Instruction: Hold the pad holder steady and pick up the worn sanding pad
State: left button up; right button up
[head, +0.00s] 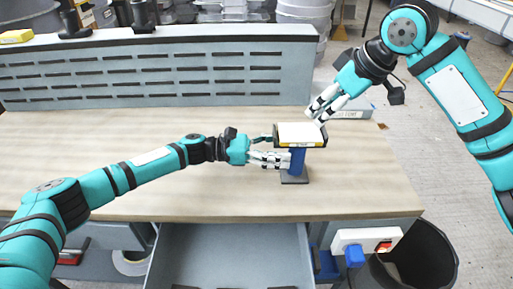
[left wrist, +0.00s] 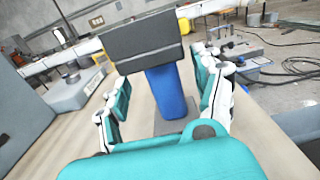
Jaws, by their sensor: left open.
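The pad holder is a blue post (head: 297,160) on a dark base (head: 294,180), standing upright on the workbench. A flat pale sanding pad (head: 300,133) lies on its top. In the left wrist view the blue post (left wrist: 172,95) stands between the fingers, with the dark underside of the top (left wrist: 142,42) above. My left gripper (head: 282,158) is open, at the left of the post, with fingers on both sides; contact is not clear. My right gripper (head: 318,112) is open, with its fingers just above and beside the pad's back right corner.
The wooden benchtop (head: 110,160) is mostly clear. A grey slotted panel (head: 160,75) runs along its back. A grey box (head: 350,112) lies behind the holder at right. An open drawer (head: 230,255) and a black bin (head: 425,260) are at the front.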

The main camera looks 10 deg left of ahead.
aim_at(297, 148)
pick_arm(q)
jog(key=shift+w+d, duration=0.25)
jog(key=shift+d, duration=0.9)
jog(key=shift+w+d, duration=0.2)
jog(key=shift+d, duration=0.95)
grip_shut()
